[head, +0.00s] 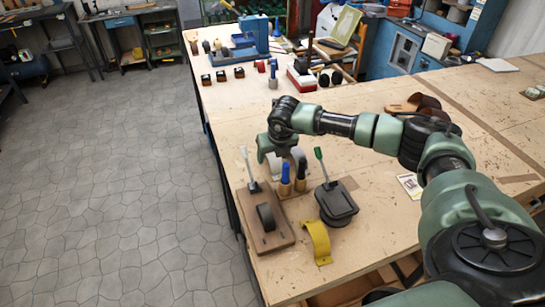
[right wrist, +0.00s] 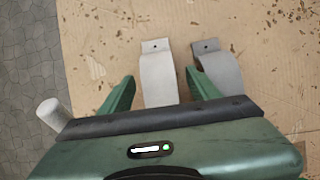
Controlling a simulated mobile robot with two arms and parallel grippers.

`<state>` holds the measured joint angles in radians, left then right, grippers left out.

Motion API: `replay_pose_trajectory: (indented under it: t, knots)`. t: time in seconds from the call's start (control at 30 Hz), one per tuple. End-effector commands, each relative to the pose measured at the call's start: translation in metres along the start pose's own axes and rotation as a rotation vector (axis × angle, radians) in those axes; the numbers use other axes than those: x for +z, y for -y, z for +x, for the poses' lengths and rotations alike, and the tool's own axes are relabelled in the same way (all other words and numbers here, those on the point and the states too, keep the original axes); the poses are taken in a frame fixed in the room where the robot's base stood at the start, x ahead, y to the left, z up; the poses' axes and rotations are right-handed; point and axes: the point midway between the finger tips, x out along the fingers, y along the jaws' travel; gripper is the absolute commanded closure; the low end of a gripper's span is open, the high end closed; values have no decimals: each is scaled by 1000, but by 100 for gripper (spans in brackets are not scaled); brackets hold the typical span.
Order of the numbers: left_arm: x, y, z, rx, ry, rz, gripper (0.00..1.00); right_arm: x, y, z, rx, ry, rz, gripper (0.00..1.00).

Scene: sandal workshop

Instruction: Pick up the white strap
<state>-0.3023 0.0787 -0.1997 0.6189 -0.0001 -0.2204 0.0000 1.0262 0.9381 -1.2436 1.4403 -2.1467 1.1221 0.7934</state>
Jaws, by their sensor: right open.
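Two curved straps stand side by side on the bench in the right wrist view, a paler one I take as the white strap (right wrist: 158,78) and a greyer strap (right wrist: 218,68) to its right. My right gripper (head: 280,155) is open and points down over the straps in the head view. In the right wrist view my right gripper (right wrist: 160,88) has one finger left of the white strap and the other between the two straps. The gripper's body hides the straps' near ends. In the head view the arm partly hides them. My left gripper is not in view.
In front of the straps stand a blue-handled tool (head: 285,178), a dark press (head: 336,202) with a green-tipped lever, and a wooden board (head: 265,238) with a dark roller and pale lever.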

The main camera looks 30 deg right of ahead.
Motion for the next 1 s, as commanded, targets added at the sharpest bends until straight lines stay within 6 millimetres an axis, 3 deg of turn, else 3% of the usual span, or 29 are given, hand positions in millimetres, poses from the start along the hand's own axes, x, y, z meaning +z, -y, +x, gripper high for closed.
replay_pose_trajectory:
  t: [0.17,0.3,0.37,0.4,0.77,1.0]
  knots:
    - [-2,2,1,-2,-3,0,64,0,0,0,0,0,-1,41]
    - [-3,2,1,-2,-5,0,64,0,0,0,0,0,-1,80]
    - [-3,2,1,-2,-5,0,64,0,0,0,0,0,0,97]
    - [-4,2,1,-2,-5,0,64,0,0,0,0,0,0,100]
    - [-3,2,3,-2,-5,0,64,3,0,-5,1,2,0,100]
    - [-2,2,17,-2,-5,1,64,16,-1,-35,3,7,0,100]
